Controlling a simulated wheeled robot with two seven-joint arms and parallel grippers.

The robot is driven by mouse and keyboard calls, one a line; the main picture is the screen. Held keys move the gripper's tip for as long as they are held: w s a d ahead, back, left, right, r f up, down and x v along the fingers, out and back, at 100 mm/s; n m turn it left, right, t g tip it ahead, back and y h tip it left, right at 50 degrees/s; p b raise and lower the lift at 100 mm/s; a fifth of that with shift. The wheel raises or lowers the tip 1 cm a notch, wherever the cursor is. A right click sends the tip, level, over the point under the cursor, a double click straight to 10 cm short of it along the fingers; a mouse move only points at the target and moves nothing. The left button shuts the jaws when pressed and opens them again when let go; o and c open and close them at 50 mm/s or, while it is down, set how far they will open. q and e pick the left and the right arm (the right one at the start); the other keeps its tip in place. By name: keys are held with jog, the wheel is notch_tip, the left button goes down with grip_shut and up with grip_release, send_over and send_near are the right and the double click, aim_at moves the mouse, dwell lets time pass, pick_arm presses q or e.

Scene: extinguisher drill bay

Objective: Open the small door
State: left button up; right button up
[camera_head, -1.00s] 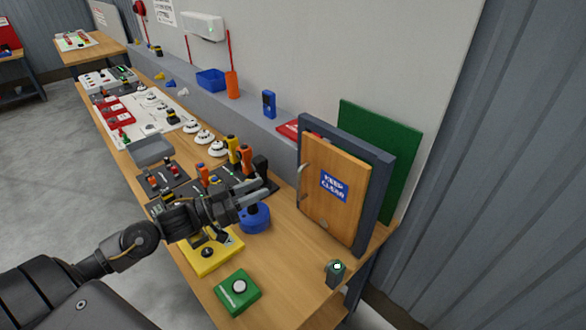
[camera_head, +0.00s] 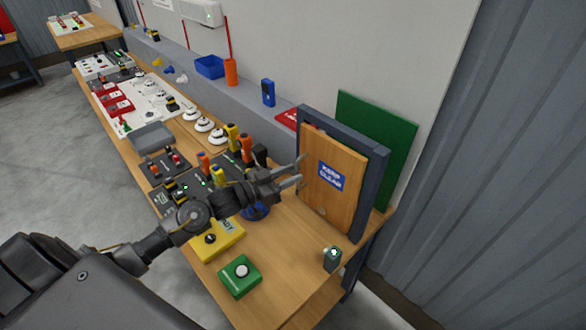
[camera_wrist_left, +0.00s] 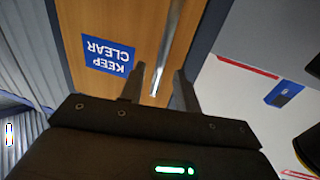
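The small wooden door (camera_head: 334,185) with a blue "KEEP CLEAR" sign stands closed in a dark grey frame (camera_head: 373,185) at the bench's right end. It also shows in the left wrist view (camera_wrist_left: 105,25), sign upside down. A vertical metal bar handle (camera_wrist_left: 168,55) runs along the door's edge in that view. My left gripper (camera_head: 298,172) is open at the door's left edge in the head view. In the wrist view its two fingers (camera_wrist_left: 159,88) lie either side of the handle's line; I cannot tell whether they reach around it. My right gripper is not in view.
A blue round object (camera_head: 256,211) sits under my left gripper. A yellow box (camera_head: 218,241), a green button box (camera_head: 240,277) and a small dark block with a green light (camera_head: 332,258) stand in front. A green panel (camera_head: 385,140) is behind the frame.

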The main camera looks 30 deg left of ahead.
pick_arm(q)
jog(key=shift+w+d, duration=0.4)
jog(key=shift+w, duration=0.2)
grip_shut()
